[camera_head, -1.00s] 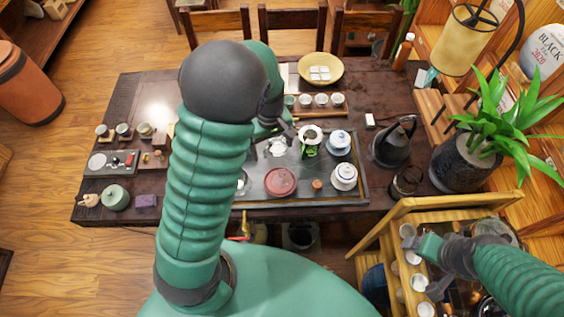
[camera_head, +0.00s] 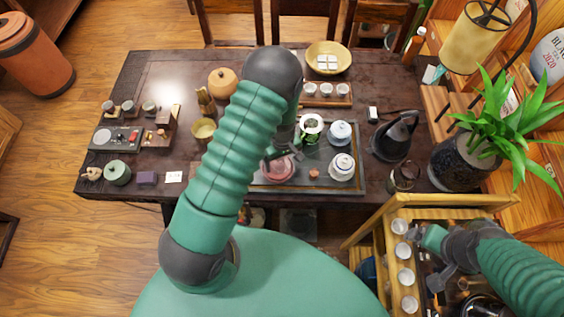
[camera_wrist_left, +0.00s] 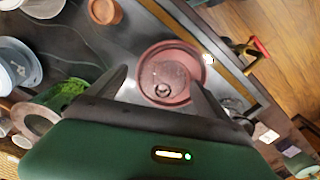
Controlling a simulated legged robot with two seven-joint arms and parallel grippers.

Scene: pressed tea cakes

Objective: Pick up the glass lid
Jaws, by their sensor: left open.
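A clear, round lid with a small ring-like knob, which looks like the glass lid (camera_wrist_left: 163,84), lies on a reddish-brown round dish (camera_wrist_left: 187,56) in the left wrist view. In the head view the dish (camera_head: 279,171) sits on the dark tea tray (camera_head: 311,185), and the lid is hard to make out. My left gripper (camera_head: 284,154) is open just above the dish. In the left wrist view its two fingers (camera_wrist_left: 158,76) reach toward the lid's two sides, apart and with nothing held. My right gripper (camera_head: 424,257) is over the wooden cart; its jaws are unclear.
White lidded cups (camera_head: 342,166) stand right of the dish. A small brown cup (camera_head: 314,173) is close by, and a strainer with green leaves (camera_head: 309,128) is behind. A dark kettle (camera_head: 395,137) stands further right. The wooden cart (camera_head: 371,221) holds several cups.

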